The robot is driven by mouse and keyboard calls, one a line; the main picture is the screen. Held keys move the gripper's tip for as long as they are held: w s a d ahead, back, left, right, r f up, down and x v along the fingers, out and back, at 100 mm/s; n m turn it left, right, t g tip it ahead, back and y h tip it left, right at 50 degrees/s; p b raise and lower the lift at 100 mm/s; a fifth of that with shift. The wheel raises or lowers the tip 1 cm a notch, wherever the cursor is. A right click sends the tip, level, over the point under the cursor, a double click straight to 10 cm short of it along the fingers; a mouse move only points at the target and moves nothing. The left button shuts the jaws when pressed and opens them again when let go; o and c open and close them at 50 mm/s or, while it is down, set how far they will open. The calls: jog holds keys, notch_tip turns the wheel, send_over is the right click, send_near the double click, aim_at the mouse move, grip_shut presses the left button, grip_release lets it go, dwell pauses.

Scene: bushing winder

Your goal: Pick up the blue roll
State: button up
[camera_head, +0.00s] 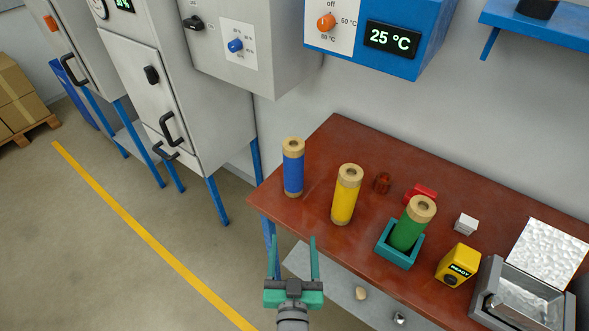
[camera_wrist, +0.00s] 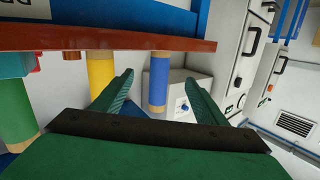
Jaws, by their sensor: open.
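The blue roll (camera_head: 293,169) stands upright at the left end of the brown table (camera_head: 345,148), with tan ends. My green gripper (camera_head: 293,263) is in front of the table's near edge, open and empty, its two fingers pointing towards the table. In the wrist view, which looks upside down, the blue roll (camera_wrist: 159,82) shows between the two open fingertips (camera_wrist: 162,90), beyond them and touching neither. Nothing hides the roll in the head view.
A yellow roll (camera_head: 346,195) stands right of the blue roll. A green roll (camera_head: 408,230) stands in a teal square holder (camera_head: 384,250). A yellow box (camera_head: 457,265), a white cube (camera_head: 465,224) and an open metal box (camera_head: 486,306) are further right. A lower shelf (camera_head: 335,285) holds small objects.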

aim_at(294, 153)
jog(key=shift+n+t+y, duration=0.6)
jog(key=shift+n+y, duration=0.1)
jog(key=shift+n, duration=0.2)
jog(key=w+r, duration=0.4)
jog(key=r, duration=0.1)
jog(key=w+r, duration=1)
jog(key=shift+w+d+r, duration=0.1)
jog(key=shift+w+d, duration=0.15)
jog(key=w, duration=0.5)
jog(key=shift+a, duration=0.2)
jog(key=shift+w+a+f, duration=0.1)
jog(key=shift+w+f, duration=0.1)
jog(key=shift+w, duration=1.2)
jog(key=shift+w+a+f, duration=0.1)
jog(key=shift+w+f, duration=0.05)
jog(key=shift+w, duration=1.2)
jog(key=shift+d, duration=0.1)
grip_shut()
